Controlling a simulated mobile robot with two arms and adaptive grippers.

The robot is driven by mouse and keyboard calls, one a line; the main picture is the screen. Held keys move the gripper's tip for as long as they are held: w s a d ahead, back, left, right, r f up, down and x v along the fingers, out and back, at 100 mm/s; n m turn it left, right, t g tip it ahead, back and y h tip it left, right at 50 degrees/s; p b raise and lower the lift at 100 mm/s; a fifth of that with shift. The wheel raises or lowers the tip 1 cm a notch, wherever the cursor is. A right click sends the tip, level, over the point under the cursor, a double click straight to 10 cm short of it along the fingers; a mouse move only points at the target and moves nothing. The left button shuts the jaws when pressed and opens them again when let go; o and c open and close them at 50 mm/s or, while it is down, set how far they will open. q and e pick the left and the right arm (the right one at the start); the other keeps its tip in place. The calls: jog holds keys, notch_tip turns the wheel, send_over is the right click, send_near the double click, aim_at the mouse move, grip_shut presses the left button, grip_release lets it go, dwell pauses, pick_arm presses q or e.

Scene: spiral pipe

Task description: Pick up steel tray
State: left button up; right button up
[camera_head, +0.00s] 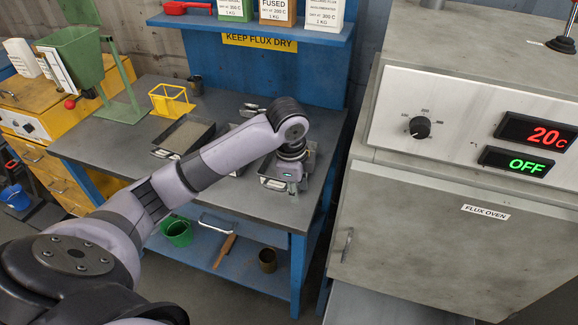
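A steel tray (308,165) lies near the right end of the grey bench top, partly covered by my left gripper and wrist. My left gripper (292,186) points down at this tray's near side, by its handle. The fingers are small here, and I cannot tell whether they are open or shut on the handle. Another steel tray (186,136) with grey-brown grains in it lies further left on the bench. More metal shows between them, mostly hidden behind my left arm. My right gripper is out of view.
The grey bench (110,150) has a yellow wire rack (171,99) and green hopper stand (125,107). A blue shelf (260,28) with boxes hangs above. The flux oven (440,220), door shut, stands close on the right. A green bucket (177,234) sits on the lower shelf.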

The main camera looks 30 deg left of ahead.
pick_arm(q)
jog(key=w+a+r+m, duration=0.1)
jog(key=w+a+r, duration=0.2)
jog(key=a+r, duration=0.6)
jog(key=shift+g, duration=0.3)
jog(key=f, duration=0.3)
jog(key=f+p, duration=0.1)
jog(key=f, duration=0.3)
jog(key=w+f, duration=0.1)
jog(key=f, duration=0.2)
jog(key=shift+d+f+p, duration=0.25)
jog(key=shift+f+p, duration=0.1)
jog(key=shift+p, duration=0.05)
jog(key=shift+w+f+p, duration=0.2)
jog(key=shift+f+p, duration=0.05)
jog(key=shift+f, duration=0.6)
jog(key=shift+w+f+p, duration=0.15)
jog(key=shift+f+p, duration=0.05)
jog(key=shift+f, duration=0.7)
jog(key=shift+w+f+p, duration=0.2)
jog(key=shift+f+p, duration=0.05)
jog(key=shift+f, duration=0.6)
jog(key=shift+c, duration=0.3)
jog(key=c, duration=0.5)
grip_shut()
